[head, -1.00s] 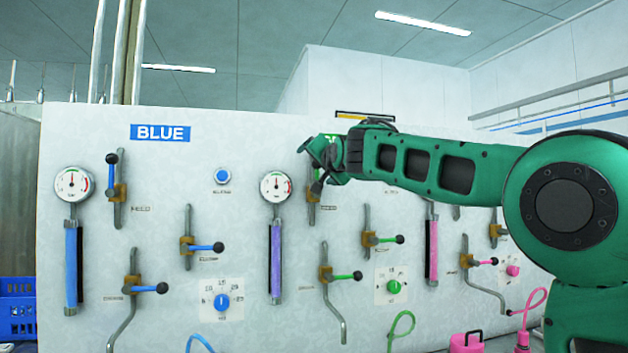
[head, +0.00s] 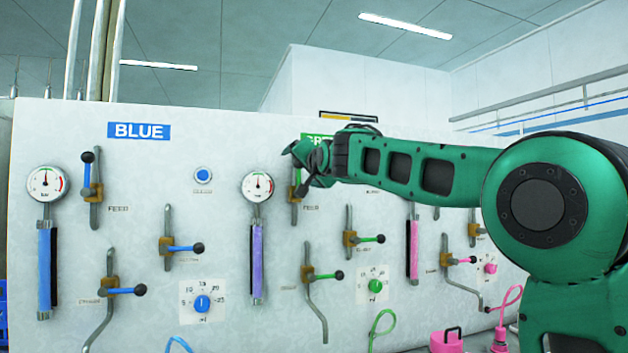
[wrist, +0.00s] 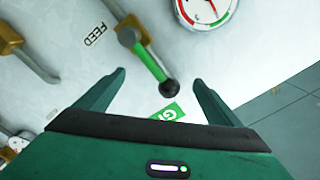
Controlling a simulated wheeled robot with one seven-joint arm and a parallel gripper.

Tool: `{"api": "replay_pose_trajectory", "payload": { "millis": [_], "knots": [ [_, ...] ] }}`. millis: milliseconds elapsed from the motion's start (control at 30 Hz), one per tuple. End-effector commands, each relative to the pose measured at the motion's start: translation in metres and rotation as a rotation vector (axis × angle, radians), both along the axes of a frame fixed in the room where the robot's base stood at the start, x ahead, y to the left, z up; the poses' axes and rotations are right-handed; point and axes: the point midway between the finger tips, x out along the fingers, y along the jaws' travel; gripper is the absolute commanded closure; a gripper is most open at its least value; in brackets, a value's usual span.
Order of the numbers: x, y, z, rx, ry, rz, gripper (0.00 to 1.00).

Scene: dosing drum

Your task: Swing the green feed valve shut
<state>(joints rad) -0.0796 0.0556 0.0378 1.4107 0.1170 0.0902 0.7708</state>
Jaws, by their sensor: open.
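The green feed valve (head: 296,185) is on the panel under the green sign, mostly hidden behind my gripper in the head view. In the wrist view its green lever (wrist: 150,60) ends in a black knob. The lever points toward the green sign, roughly in line with its pipe, so it stands about upright. My gripper (wrist: 160,77) is open and empty. Its two fingers lie on either side of the knob end, with gaps on both sides. In the head view my gripper (head: 298,165) is in front of the valve; whether it touches is not clear.
A round gauge (head: 257,186) is just left of the valve; it also shows in the wrist view (wrist: 205,8). The green sign (wrist: 167,113) is near the fingers. Other green-handled valves (head: 325,276) are lower on the panel. The blue section (head: 139,131) is at left.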

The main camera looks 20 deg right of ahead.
Motion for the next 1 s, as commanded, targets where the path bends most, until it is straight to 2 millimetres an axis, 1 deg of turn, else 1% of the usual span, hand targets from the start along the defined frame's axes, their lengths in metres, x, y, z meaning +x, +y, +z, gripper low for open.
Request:
{"api": "replay_pose_trajectory", "payload": {
  "millis": [300,567,1000],
  "knots": [
    [0.000,-0.018,-0.002,0.000,0.000,-0.003,0.12],
    [0.000,-0.024,-0.004,0.000,0.001,-0.001,0.12],
    [0.000,-0.044,-0.013,0.000,0.001,-0.001,0.12]
  ]
}}
